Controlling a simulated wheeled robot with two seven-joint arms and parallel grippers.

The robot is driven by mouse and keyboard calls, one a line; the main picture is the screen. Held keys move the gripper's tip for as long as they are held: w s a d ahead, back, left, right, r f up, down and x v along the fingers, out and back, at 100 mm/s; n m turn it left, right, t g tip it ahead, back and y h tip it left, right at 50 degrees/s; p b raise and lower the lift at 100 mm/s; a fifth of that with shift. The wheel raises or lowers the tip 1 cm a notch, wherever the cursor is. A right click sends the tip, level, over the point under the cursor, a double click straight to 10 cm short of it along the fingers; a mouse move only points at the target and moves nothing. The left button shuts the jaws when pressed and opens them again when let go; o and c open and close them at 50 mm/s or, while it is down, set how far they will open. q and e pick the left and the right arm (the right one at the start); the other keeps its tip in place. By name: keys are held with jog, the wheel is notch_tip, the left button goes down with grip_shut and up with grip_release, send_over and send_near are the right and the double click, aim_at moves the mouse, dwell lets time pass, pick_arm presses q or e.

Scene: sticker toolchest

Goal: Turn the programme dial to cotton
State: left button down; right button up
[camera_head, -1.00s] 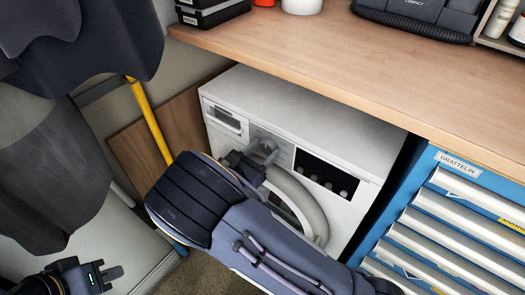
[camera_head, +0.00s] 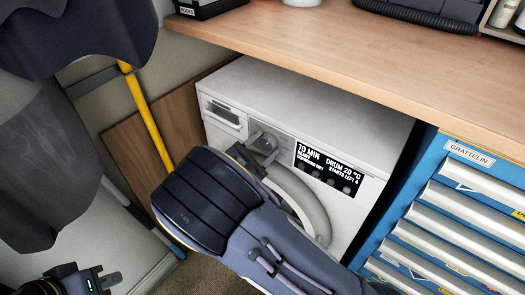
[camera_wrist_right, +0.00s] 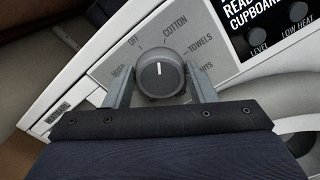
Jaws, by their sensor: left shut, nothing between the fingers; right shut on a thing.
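My right gripper (camera_wrist_right: 159,82) is shut on the dial, one finger on each side. In the head view my right gripper (camera_head: 263,144) reaches the panel, and the fingers largely hide the dial. The machine's display (camera_head: 327,167) is lit with white text. My left gripper (camera_head: 106,279) is shut and empty at the lower left.
The white machine (camera_head: 310,100) stands under a wooden worktop (camera_head: 350,60). A blue drawer chest (camera_head: 405,225) is close on its right. A yellow pole (camera_head: 147,115) and dark hanging cloth (camera_head: 80,45) are at left. Its round door (camera_head: 305,195) is below the panel.

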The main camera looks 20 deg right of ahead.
jog(key=shift+f+m+b, duration=0.1)
jog(key=shift+m+b, duration=0.6)
jog(key=shift+m, duration=0.4)
jog(key=o, duration=1)
jog(key=shift+c, duration=0.2)
jog(key=shift+s, duration=0.1)
jog(key=v, duration=0.7)
jog(key=shift+s+a+p, duration=0.2)
jog(key=shift+a+p, duration=0.1)
jog(key=shift+p, duration=0.1)
